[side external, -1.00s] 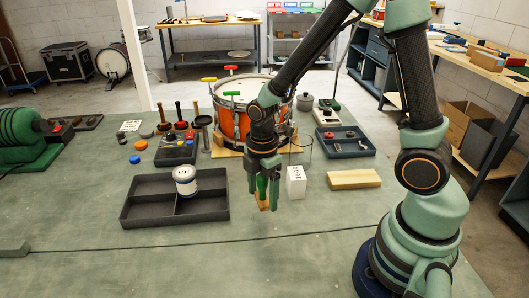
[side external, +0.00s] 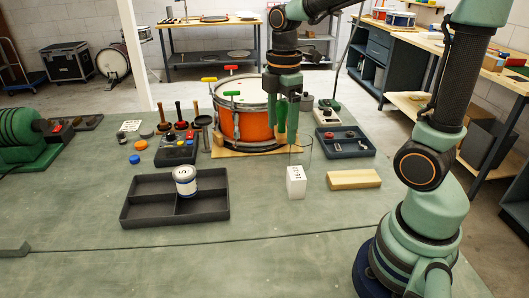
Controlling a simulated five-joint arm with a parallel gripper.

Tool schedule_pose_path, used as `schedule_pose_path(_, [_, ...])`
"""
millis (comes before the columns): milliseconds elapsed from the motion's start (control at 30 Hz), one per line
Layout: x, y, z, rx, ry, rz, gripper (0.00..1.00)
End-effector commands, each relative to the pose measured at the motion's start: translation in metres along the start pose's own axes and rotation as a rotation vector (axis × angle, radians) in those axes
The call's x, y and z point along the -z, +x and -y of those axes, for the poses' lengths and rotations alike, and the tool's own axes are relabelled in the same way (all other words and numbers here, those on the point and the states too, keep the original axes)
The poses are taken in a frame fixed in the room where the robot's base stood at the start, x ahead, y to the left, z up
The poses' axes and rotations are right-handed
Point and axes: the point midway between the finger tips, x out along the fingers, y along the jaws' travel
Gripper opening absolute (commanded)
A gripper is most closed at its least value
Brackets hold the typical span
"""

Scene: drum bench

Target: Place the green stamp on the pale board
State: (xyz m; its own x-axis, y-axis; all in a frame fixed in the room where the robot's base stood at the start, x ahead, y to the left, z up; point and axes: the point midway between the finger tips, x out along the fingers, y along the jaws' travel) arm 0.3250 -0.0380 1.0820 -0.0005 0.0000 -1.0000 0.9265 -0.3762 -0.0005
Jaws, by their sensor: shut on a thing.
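My gripper (side external: 286,112) is high at the back right of the bench, in front of the orange drum's right side. It is shut on the green stamp (side external: 292,120), whose green handle shows between the fingers. The stamp's lower end is hard to make out against the drum and its wooden base. A pale wooden board (side external: 353,180) lies flat on the bench to the right, nearer the camera than my gripper. Its top is bare. The stamp is apart from it, up and to the left of it.
The orange drum (side external: 235,125) stands behind on a wooden base. A clear glass (side external: 301,152) and a white block (side external: 296,183) stand left of the board. A dark tray (side external: 345,148) lies behind it. A divided tray (side external: 135,205) holds a can (side external: 185,181). The front bench is clear.

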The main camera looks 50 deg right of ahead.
Motion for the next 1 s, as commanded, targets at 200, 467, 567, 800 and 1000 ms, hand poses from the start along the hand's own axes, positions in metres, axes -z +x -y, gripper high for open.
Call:
schedule_pose_path(200, [-0.084,-0.007,-0.009,-0.003,0.259,0.0,0.27])
schedule_pose_path(467, [-0.174,-0.014,0.007,-0.002,0.542,0.0,0.27])
schedule_pose_path(567, [-0.201,-0.016,0.017,-0.003,0.63,0.0,0.27])
schedule_pose_path(800, [-0.234,-0.019,0.035,-0.001,0.747,0.0,0.27])
schedule_pose_path(1000, [-0.238,0.004,0.038,0.005,0.762,-0.001,0.27])
